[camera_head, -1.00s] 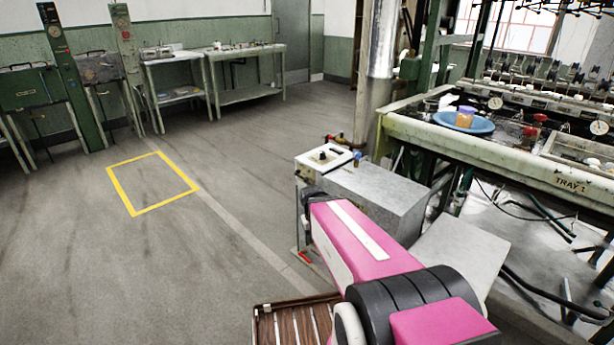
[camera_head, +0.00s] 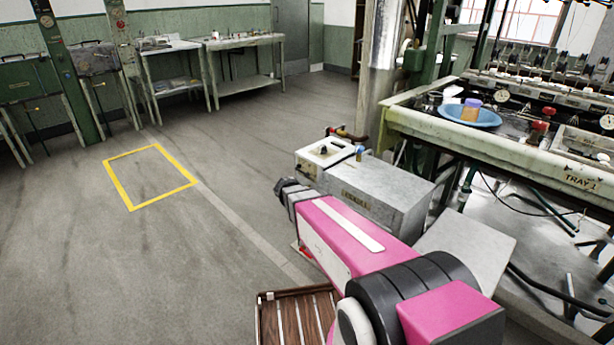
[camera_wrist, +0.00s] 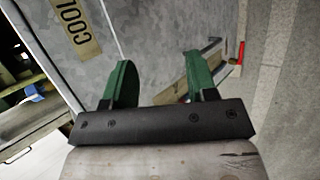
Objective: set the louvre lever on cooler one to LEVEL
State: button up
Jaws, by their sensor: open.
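The cooler (camera_head: 385,200) is a grey metal box at mid right in the head view, with a label on its near side. In the wrist view its mottled grey side (camera_wrist: 150,35) carries a tan label, partly cut off, reading "COOL". A pale bar with a red part (camera_wrist: 240,54) juts out beyond the right fingertip; it may be the louvre lever, but its setting cannot be told. My gripper (camera_wrist: 157,78) is open, its two green fingers apart with nothing between them. In the head view my dark wrist end is left of the cooler; the fingers are not clear there.
A white control box (camera_head: 324,155) with a dark knob stands behind the cooler. A bench with a blue basin (camera_head: 468,115) is at right. A brown slatted rack (camera_head: 297,315) is below my arm. The floor around the yellow outline (camera_head: 150,178) is clear.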

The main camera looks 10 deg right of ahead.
jog(key=w+a+r+n+t+h, duration=0.1)
jog(key=w+a+n+t+h, duration=0.3)
jog(key=w, duration=0.5)
jog(key=t+h, duration=0.3)
send_near(307, 175)
jog(key=shift+n, duration=0.4)
jog(key=x, duration=1)
jog(key=shift+w+d+f, duration=0.1)
jog(key=shift+w+f, duration=0.25)
jog(key=shift+w, duration=0.15)
